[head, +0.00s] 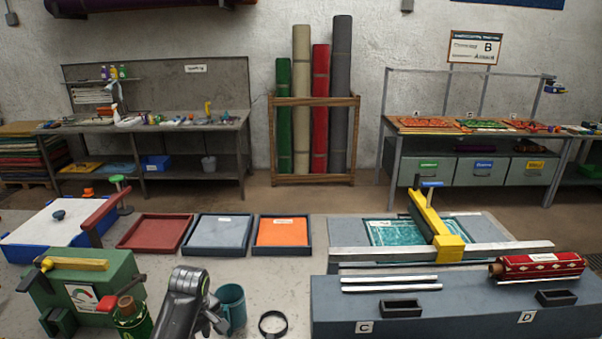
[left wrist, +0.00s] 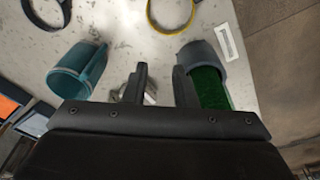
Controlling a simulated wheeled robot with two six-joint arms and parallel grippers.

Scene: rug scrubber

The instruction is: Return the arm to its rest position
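My left arm rises at the bottom of the head view, its gripper (head: 215,322) partly hidden beside the teal mug. In the left wrist view the two dark fingers of my left gripper (left wrist: 160,72) stand apart with a gap between them, and I see nothing held. The teal mug (left wrist: 75,72) is left of the fingers there; it also shows in the head view (head: 231,306). A green cylinder (left wrist: 210,88) with a grey collar is close to the right finger; I cannot tell whether they touch. My right gripper is not in view.
A green machine (head: 100,275) with a gauge stands left of my arm. A dark ring (head: 272,325) lies on the table to the right. A grey-blue block (head: 420,312) fills the front right. Red (head: 155,233), grey and orange trays sit behind. Bare tabletop shows between.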

